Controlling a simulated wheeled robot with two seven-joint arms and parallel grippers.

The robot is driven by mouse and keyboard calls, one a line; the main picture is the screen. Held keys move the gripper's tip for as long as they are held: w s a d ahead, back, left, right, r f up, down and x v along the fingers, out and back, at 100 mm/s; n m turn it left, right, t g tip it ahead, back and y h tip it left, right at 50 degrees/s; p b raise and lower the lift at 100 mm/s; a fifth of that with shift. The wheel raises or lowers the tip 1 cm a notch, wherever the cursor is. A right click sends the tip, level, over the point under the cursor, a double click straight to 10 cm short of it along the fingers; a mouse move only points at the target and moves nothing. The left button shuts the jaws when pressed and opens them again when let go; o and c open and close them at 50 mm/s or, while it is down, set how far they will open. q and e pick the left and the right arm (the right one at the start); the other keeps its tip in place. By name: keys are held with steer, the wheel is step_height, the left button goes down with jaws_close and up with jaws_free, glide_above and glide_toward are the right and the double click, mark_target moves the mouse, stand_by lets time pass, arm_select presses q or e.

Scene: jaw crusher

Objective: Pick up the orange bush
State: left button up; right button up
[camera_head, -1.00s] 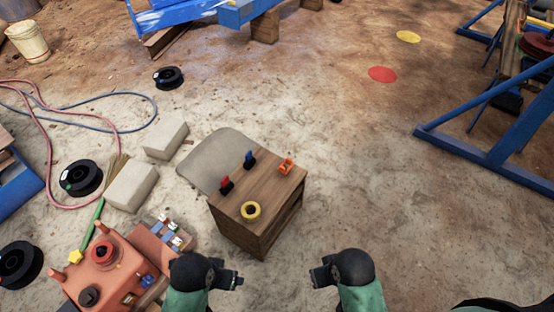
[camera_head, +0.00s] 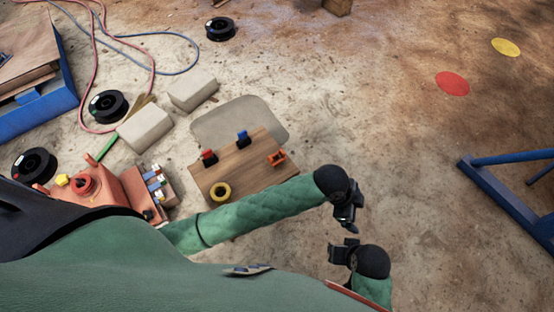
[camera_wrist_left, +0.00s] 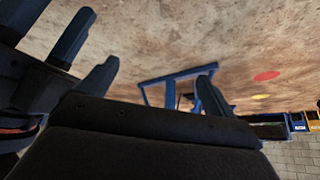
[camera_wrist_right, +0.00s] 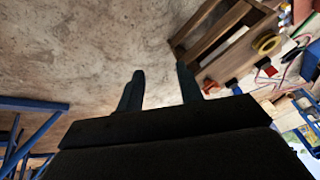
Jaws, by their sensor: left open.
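The orange bush (camera_head: 276,158) is a small orange piece on the far right corner of the wooden crate's top (camera_head: 236,172). It also shows, small, in the right wrist view (camera_wrist_right: 209,87). My left gripper (camera_head: 350,218) is open and empty, to the right of and nearer than the crate, above the floor and apart from the bush. My right gripper (camera_head: 342,252) is close below it in the head view. In the right wrist view its fingers (camera_wrist_right: 160,92) are spread with nothing between them. My left forearm crosses the crate's near side and hides it.
A yellow ring (camera_head: 220,192), a red-topped black piece (camera_head: 209,158) and a blue-topped one (camera_head: 243,138) share the crate top. An orange machine (camera_head: 92,186) stands left. A blue frame (camera_head: 505,195) stands right.

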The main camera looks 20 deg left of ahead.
arm_select(q)
steer(key=w+f+m+g+y+b, duration=0.1)
steer(key=w+f+m, duration=0.25)
steer(key=f, duration=0.25)
steer(key=m+y+b, duration=0.3)
steer(key=m+y, duration=0.2)
glide_above(276, 155)
steer(key=d, duration=0.1)
step_height(276, 155, down, 10)
steer(key=f, duration=0.2)
steer(key=s+f, duration=0.1)
steer(key=f, duration=0.2)
steer(key=shift+s+a, duration=0.15)
steer(key=shift+a, duration=0.05)
steer(key=shift+f, duration=0.45)
arm_select(e)
steer(key=w+a+f+t+y, duration=0.1)
steer(key=a+f, duration=0.3)
steer(key=f, duration=0.5)
steer(key=shift+a+t, duration=0.3)
steer(key=shift+a, duration=0.05)
steer(key=shift+w, duration=0.1)
arm_select(q)
steer(key=c, duration=1.2)
